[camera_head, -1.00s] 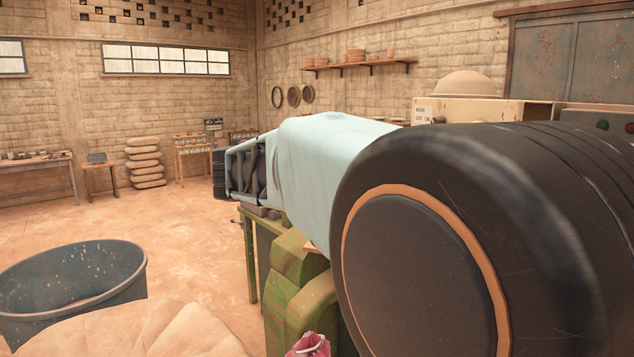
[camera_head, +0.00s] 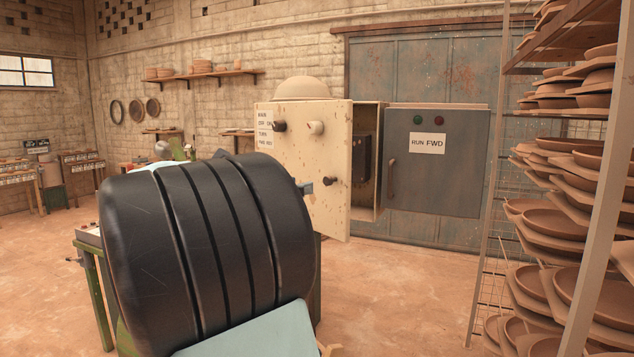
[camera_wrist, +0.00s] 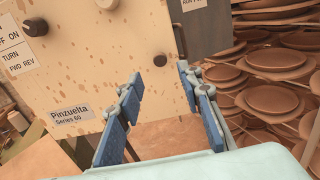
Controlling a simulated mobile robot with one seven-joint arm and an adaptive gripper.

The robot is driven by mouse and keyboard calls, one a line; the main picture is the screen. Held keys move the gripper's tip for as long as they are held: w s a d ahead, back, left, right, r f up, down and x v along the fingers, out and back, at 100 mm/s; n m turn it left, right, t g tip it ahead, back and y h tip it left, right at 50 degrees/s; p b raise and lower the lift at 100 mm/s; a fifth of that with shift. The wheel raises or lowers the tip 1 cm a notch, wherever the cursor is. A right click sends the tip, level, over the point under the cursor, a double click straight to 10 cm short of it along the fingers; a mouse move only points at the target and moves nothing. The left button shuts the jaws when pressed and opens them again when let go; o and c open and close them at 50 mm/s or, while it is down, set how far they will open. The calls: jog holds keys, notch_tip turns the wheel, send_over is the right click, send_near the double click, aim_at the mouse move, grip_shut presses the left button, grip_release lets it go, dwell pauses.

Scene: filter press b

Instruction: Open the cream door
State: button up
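The cream door (camera_head: 305,165) with rust specks stands ajar on a cream cabinet (camera_head: 367,104) in the head view; its right edge is swung outward. It carries a dark upper knob (camera_head: 279,126), a white knob (camera_head: 316,128) and a dark lower-right knob (camera_head: 330,181). In the wrist view the door (camera_wrist: 95,70) fills the upper left. My gripper (camera_wrist: 160,74) is open, its blue-padded fingers either side of the lower-right knob (camera_wrist: 159,60); contact cannot be told. In the head view my arm hides most of the gripper.
A grey cabinet (camera_head: 433,165) with a handle stands right of the cream one. A dark device (camera_head: 361,157) shows inside the cream cabinet. A rack of clay dishes (camera_head: 570,190) stands at the right. Floor (camera_head: 400,300) is clear between.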

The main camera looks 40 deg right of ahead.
aim_at(326, 180)
jog(key=d, duration=0.8)
jog(key=shift+d+p, duration=0.3)
jog(key=shift+d, duration=0.1)
grip_shut()
